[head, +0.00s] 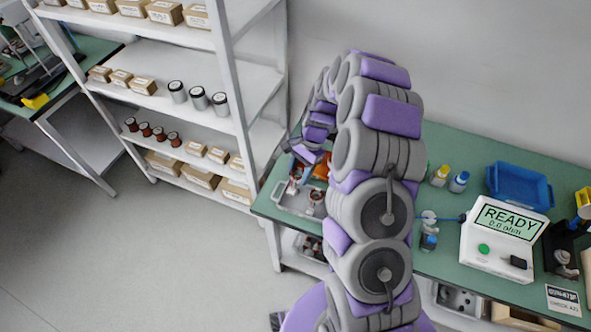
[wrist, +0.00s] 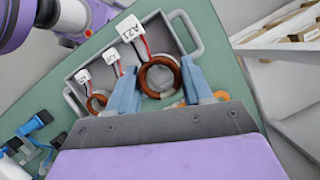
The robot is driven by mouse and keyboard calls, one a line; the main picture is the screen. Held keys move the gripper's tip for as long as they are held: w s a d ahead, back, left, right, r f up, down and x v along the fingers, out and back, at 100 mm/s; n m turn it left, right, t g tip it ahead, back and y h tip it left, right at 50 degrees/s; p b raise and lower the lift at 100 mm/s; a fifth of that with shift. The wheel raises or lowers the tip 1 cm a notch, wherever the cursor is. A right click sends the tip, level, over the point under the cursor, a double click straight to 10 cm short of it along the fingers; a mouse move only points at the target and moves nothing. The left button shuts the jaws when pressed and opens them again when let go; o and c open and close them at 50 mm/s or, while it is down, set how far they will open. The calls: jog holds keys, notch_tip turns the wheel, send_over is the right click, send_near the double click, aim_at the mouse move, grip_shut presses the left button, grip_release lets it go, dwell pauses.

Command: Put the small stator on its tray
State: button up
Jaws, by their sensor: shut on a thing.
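A copper ring stator (wrist: 143,74) with a white tag reading A21 (wrist: 130,28) on red and dark leads shows between the two blue fingertips of my gripper (wrist: 160,78). My gripper is shut on this stator, over the grey tray (wrist: 183,38). A smaller-looking ring stator (wrist: 96,104) lies in the tray, left of my left finger, partly hidden by it. Another white tag (wrist: 111,56) shows beside it; its text is unclear. In the head view my gripper (head: 303,166) is at the grey tray (head: 290,208), with copper stator parts (head: 315,197) around it.
Something orange (wrist: 220,96) lies partly hidden behind my gripper. The green bench (head: 452,254) carries a meter reading READY (head: 500,238), a blue bin (head: 520,186) and small bottles (head: 440,175). A white shelf (head: 225,70) stands left of the bench.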

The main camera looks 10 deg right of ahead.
jog(key=shift+f, duration=0.35)
jog(key=shift+a+f+b, duration=0.45)
jog(key=shift+f+b, duration=0.25)
jog(key=shift+f, duration=0.1)
jog(key=shift+a+f+b, duration=0.15)
jog(key=shift+f+b, duration=0.25)
jog(key=shift+f, duration=0.35)
jog(key=shift+d+f+b, duration=0.3)
jog(key=shift+d+f, duration=0.05)
jog(key=shift+f, duration=0.15)
jog(key=shift+d+f, duration=0.1)
jog(key=shift+d, duration=0.1)
jog(key=shift+a, duration=0.1)
jog(key=shift+a, duration=0.3)
jog(key=shift+s+d+p, duration=0.1)
jog(key=shift+d+p, duration=0.1)
jog(key=shift+p, duration=0.15)
